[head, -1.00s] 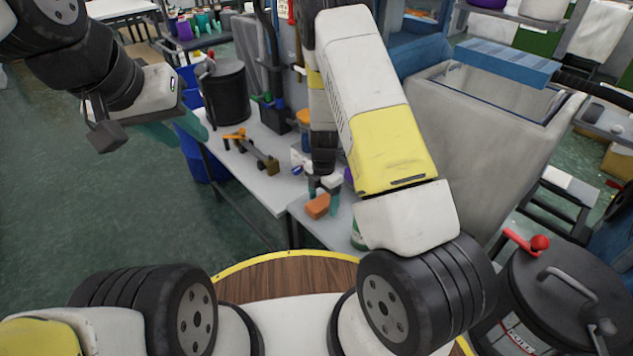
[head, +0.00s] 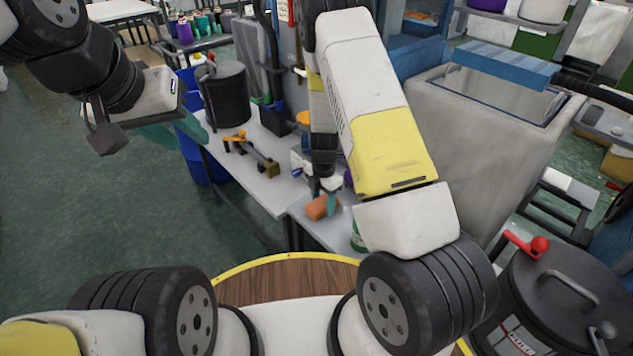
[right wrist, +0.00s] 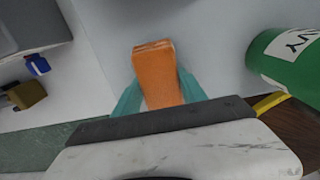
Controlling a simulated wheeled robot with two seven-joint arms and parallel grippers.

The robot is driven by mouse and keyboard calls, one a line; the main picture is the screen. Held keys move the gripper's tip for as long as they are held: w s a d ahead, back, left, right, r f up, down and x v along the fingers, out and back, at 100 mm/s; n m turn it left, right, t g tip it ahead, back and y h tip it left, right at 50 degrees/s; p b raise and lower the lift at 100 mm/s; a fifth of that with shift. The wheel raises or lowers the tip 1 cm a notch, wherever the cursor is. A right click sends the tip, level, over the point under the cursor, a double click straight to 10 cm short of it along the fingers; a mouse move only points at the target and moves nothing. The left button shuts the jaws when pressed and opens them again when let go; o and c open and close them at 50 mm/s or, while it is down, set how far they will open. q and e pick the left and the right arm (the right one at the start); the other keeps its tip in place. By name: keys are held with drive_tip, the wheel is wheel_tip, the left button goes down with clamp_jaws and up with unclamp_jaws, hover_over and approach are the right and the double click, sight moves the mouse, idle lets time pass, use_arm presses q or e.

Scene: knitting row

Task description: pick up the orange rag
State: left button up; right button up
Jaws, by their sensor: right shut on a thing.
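The orange rag (head: 318,207) is a small folded block at the near end of the grey table, by my right gripper. In the right wrist view the rag (right wrist: 158,75) lies between the two teal fingers of my right gripper (right wrist: 160,98), which is shut on it. In the head view my right gripper (head: 330,196) is partly hidden behind my own arm. I cannot tell whether the rag still touches the table. My left gripper (head: 175,132) is out at the upper left over the floor, away from the rag; its finger opening is not clear.
A green container (right wrist: 290,62) stands close to the right of the rag in the right wrist view. An orange and black tool (head: 250,150) lies further along the grey table (head: 240,178). A black bin (head: 224,92) stands at the back. A large grey tub (head: 485,150) is at right.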

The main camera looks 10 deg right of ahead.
sight(322, 203)
drive_tip(key=shift+r, duration=0.5)
drive_tip(key=shift+s+a+r, duration=0.1)
drive_tip(key=shift+s+r, duration=0.1)
drive_tip(key=shift+r, duration=0.95)
drive_tip(key=s+a+r, duration=0.1)
drive_tip(key=s+a, duration=0.2)
drive_tip(key=s, duration=1.2)
drive_tip(key=shift+s, duration=0.15)
drive_tip(key=shift+r, duration=0.1)
